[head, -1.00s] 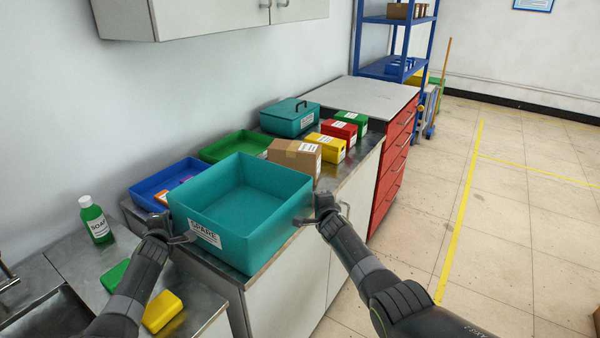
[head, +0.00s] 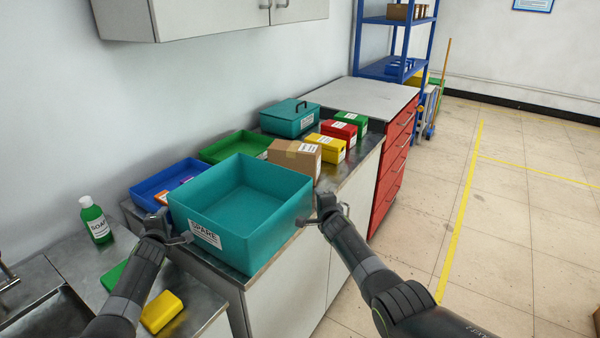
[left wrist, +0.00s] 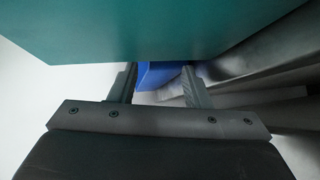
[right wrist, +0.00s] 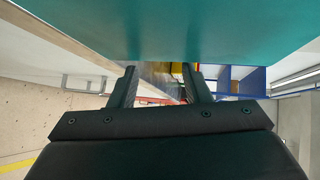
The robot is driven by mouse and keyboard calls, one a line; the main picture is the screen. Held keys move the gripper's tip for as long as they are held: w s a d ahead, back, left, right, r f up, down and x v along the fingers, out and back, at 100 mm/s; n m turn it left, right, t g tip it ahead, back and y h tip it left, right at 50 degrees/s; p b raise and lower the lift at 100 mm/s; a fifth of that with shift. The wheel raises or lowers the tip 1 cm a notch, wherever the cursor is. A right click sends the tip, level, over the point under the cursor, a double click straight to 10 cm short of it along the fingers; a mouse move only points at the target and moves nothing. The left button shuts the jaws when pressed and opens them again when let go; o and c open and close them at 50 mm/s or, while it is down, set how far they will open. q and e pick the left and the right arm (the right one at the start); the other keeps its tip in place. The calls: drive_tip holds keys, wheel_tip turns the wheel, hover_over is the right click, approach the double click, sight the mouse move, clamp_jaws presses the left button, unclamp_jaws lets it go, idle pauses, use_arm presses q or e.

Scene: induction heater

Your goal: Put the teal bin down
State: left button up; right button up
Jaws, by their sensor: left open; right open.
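The teal bin (head: 222,236) is an open, empty box with a SPARE label, resting upright on the metal counter near its front edge. My left gripper (head: 184,238) is open at the bin's left side, by the label. My right gripper (head: 306,221) is open at the bin's right side. In the left wrist view the bin's teal wall (left wrist: 150,30) fills the top, and the open fingers (left wrist: 160,82) hold nothing. In the right wrist view the teal wall (right wrist: 200,30) is above the open, empty fingers (right wrist: 160,82). Contact with the wall is unclear.
A blue tray (head: 148,190), a green tray (head: 215,150), a cardboard box (head: 295,158) and a lidded teal case (head: 285,120) stand close behind the bin. Small yellow, red and green boxes stand farther right. A soap bottle (head: 97,222) stands by the sink. Floor at right is clear.

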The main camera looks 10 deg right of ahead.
use_arm(q)
drive_tip(key=shift+s, duration=0.1)
drive_tip(key=v, duration=1.1)
drive_tip(key=shift+s, duration=0.35)
use_arm(e)
drive_tip(key=v, duration=1.2)
idle(0.5)
use_arm(q)
drive_tip(key=shift+r, duration=0.1)
